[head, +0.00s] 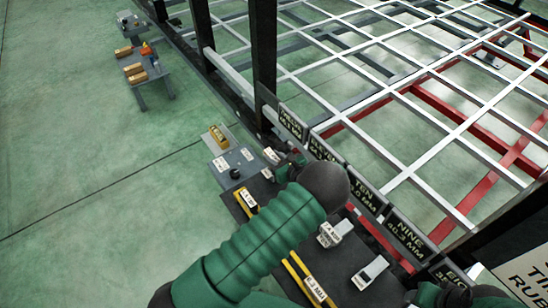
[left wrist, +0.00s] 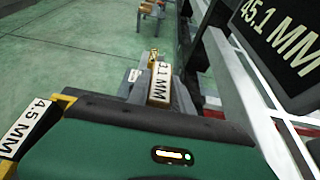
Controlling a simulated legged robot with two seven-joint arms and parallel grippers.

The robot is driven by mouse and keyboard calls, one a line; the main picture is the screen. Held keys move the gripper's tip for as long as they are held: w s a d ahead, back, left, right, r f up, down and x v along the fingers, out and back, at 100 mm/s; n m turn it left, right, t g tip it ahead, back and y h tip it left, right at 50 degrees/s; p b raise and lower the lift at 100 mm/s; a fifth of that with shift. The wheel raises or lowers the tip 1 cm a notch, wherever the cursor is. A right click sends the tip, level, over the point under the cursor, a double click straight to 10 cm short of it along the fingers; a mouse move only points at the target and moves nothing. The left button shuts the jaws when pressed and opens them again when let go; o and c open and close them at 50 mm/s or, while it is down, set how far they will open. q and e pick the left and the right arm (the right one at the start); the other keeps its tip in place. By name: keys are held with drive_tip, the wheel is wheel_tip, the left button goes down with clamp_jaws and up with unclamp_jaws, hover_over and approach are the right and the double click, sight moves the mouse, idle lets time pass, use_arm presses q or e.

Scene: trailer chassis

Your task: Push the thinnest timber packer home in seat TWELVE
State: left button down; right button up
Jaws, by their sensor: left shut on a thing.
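My left gripper (head: 289,160) is shut beside the seat marked TWELVE, mostly hidden behind my dark wrist. A small block with a white label (head: 271,155) shows at its tip; in the left wrist view a block labelled 3.1 MM (left wrist: 160,82) stands just beyond my green gripper body. It appears to be the packer in the jaws, but the grip itself is hidden. The black TWELVE plate (head: 291,123) shows behind it, and reads 45.1 MM in the left wrist view (left wrist: 280,35). How deep the packer sits is hidden. My right gripper's fingers are not visible.
Yellow packers labelled 4.5 MM (head: 246,200) and 6.2 MM (head: 315,288) lie on the dark bench. Plates for ELEVEN, TEN and NINE (head: 405,238) line the chassis edge. A dark post (head: 263,50) stands behind TWELVE. Open floor lies left.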

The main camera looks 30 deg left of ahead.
use_arm(q)
drive_tip(key=shift+f+b, duration=1.9)
drive_tip(key=shift+f, duration=0.85)
drive_tip(key=c, duration=1.1)
unclamp_jaws()
drive_tip(key=shift+o, duration=0.2)
